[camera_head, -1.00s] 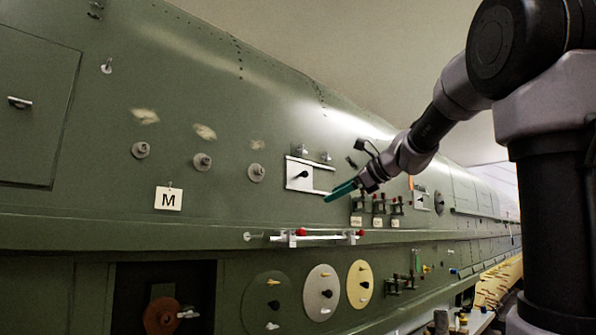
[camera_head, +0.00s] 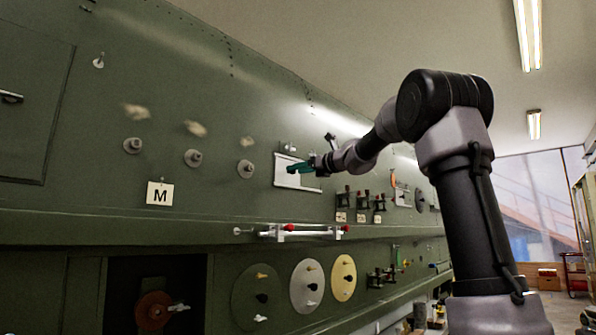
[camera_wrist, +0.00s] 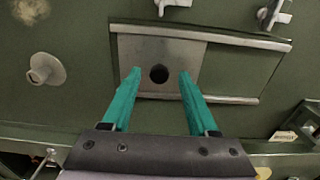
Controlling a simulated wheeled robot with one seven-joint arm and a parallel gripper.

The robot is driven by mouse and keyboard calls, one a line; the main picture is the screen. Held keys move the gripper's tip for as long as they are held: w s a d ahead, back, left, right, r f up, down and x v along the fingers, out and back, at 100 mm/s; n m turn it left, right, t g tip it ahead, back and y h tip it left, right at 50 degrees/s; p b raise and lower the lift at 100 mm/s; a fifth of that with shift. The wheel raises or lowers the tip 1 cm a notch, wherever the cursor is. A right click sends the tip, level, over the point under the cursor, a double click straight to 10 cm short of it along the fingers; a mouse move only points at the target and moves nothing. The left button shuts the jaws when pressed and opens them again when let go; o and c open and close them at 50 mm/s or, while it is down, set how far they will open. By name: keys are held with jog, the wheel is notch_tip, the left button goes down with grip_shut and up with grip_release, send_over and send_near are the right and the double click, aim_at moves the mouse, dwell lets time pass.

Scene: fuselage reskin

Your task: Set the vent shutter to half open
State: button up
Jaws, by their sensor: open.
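The vent shutter is a pale metal plate (camera_wrist: 190,63) with a dark round knob (camera_wrist: 159,74) in its middle. In the wrist view it sits at the left part of its two rails, with green surface between the rails to its right. The shutter also shows in the head view (camera_head: 282,175), partly covered by my gripper (camera_head: 303,168). In the wrist view my gripper (camera_wrist: 158,76) is open, its teal fingers on either side of the knob. I cannot tell whether either finger touches the knob or plate.
Two small metal latches (camera_wrist: 273,14) lie above the upper rail. A round grey fitting (camera_wrist: 48,68) is left of the shutter. In the head view, small black clamps (camera_head: 360,200) are at lower right and a red-ended bar (camera_head: 305,232) is below.

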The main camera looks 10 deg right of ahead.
jog(key=shift+w+a, duration=0.25)
grip_shut()
dwell(1.4)
